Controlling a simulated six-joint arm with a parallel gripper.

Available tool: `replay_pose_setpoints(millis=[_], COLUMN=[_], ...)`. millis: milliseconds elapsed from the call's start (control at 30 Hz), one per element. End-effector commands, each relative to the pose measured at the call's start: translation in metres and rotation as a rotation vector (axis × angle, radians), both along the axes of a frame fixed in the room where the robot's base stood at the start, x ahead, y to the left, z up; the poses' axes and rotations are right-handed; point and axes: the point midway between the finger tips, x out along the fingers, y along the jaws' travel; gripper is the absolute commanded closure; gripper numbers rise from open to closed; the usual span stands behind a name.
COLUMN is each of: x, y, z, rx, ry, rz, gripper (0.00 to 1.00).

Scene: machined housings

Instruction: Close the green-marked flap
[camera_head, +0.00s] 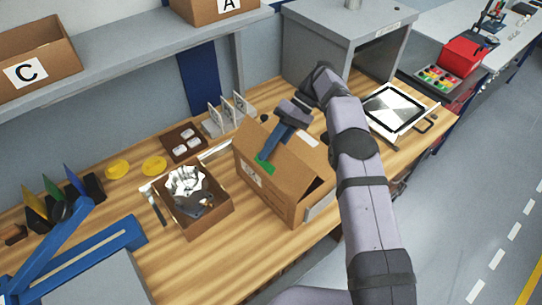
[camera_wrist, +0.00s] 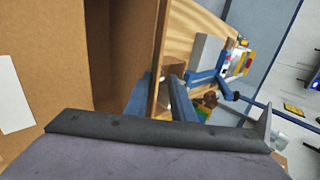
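The cardboard box (camera_head: 272,188) stands on the wooden bench, with raised flaps and a dark opening at its right. A green mark (camera_head: 265,164) lies on its upper left part, next to my fingers. My gripper (camera_head: 268,153) reaches down to the box from above, its blue fingers just above the green mark. In the wrist view the two blue fingers (camera_wrist: 160,84) stand apart, with the edge of a cardboard panel (camera_wrist: 157,50) running between them. Whether either finger touches the panel is unclear. A white patch (camera_wrist: 14,95) shows on cardboard at the left.
A smaller open box (camera_head: 207,222) with crumpled white packing is left of the carton. A brown tray (camera_head: 183,143) and upright grey plates (camera_head: 222,115) are behind. A grey cabinet (camera_head: 325,50) and a black-framed panel (camera_head: 395,108) are at the back right. Bare bench lies in front.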

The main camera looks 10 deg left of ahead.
Motion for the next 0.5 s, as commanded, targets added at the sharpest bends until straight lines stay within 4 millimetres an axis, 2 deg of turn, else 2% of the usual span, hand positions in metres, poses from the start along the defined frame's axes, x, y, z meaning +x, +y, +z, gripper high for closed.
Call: replay_pose_setpoints(millis=[400,500], x=[0.0,0.0], y=[0.0,0.0], z=[0.066,0.073], rx=[0.0,0.001], ry=[0.0,0.001], rz=[0.0,0.0], gripper=[0.78,0.78])
